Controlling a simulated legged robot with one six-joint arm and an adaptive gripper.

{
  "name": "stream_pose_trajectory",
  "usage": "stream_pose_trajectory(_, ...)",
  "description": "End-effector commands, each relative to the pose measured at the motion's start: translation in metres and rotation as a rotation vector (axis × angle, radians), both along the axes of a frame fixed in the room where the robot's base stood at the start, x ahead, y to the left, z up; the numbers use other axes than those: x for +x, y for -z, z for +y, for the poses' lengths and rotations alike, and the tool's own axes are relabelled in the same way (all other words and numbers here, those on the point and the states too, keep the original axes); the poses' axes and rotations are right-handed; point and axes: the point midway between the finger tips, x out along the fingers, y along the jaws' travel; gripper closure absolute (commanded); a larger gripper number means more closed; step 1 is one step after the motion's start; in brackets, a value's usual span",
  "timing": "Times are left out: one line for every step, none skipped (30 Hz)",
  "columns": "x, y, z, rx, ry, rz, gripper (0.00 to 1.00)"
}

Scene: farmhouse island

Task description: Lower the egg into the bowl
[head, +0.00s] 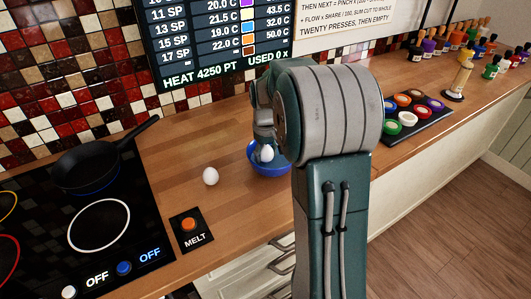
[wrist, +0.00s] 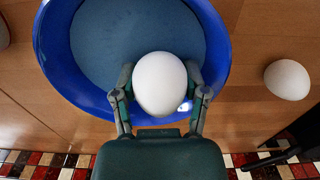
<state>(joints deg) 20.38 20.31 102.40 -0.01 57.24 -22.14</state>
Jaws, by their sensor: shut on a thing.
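A white egg (wrist: 160,84) is held between the two fingers of my gripper (wrist: 159,92) in the wrist view. The blue bowl (wrist: 65,62) lies under it, with the egg over the bowl's near part in that picture. In the head view, the held egg (head: 267,154) shows at the bowl (head: 271,171), partly behind my arm. My gripper (head: 265,147) is shut on the egg. I cannot tell whether the egg touches the bowl's floor. The part of the bowl floor in view looks empty.
A second white egg (head: 210,176) lies on the wooden counter (head: 165,195) left of the bowl. A MELT button (head: 190,228) and a cooktop with a black pan (head: 92,165) are further left. A tray of coloured lids (head: 412,112) stands to the right.

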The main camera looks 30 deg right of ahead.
Motion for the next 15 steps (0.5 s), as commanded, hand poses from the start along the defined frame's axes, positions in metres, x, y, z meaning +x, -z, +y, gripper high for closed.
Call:
stream_pose_trajectory(0.0000, 0.0007, 0.0001, 0.000, 0.000, 0.000, 0.90)
stream_pose_trajectory(-0.0002, 0.0010, 0.0001, 0.000, 0.000, 0.000, 0.90)
stream_pose_trajectory(-0.0003, 0.0014, 0.0001, 0.000, 0.000, 0.000, 0.90)
stream_pose_trajectory(-0.0003, 0.0018, 0.0001, 0.000, 0.000, 0.000, 0.90)
stream_pose_trajectory(-0.0003, 0.0021, 0.0001, 0.000, 0.000, 0.000, 0.90)
stream_pose_trajectory(-0.0003, 0.0026, 0.0001, 0.000, 0.000, 0.000, 0.90)
stream_pose_trajectory(-0.0004, 0.0030, 0.0001, 0.000, 0.000, 0.001, 0.90)
stream_pose_trajectory(-0.0004, 0.0034, 0.0001, 0.000, 0.000, 0.001, 0.90)
stream_pose_trajectory(-0.0004, 0.0039, 0.0001, 0.000, 0.000, 0.001, 0.90)
stream_pose_trajectory(-0.0004, 0.0043, 0.0001, 0.000, 0.000, 0.001, 0.90)
stream_pose_trajectory(-0.0004, 0.0047, 0.0001, 0.000, 0.000, 0.001, 0.90)
stream_pose_trajectory(-0.0004, 0.0052, 0.0001, 0.000, 0.000, 0.001, 0.90)
stream_pose_trajectory(-0.0005, 0.0056, 0.0002, 0.000, 0.000, 0.001, 0.90)
stream_pose_trajectory(-0.0005, 0.0060, 0.0002, 0.000, 0.000, 0.001, 0.90)
stream_pose_trajectory(-0.0005, 0.0065, 0.0002, 0.000, 0.000, 0.001, 0.90)
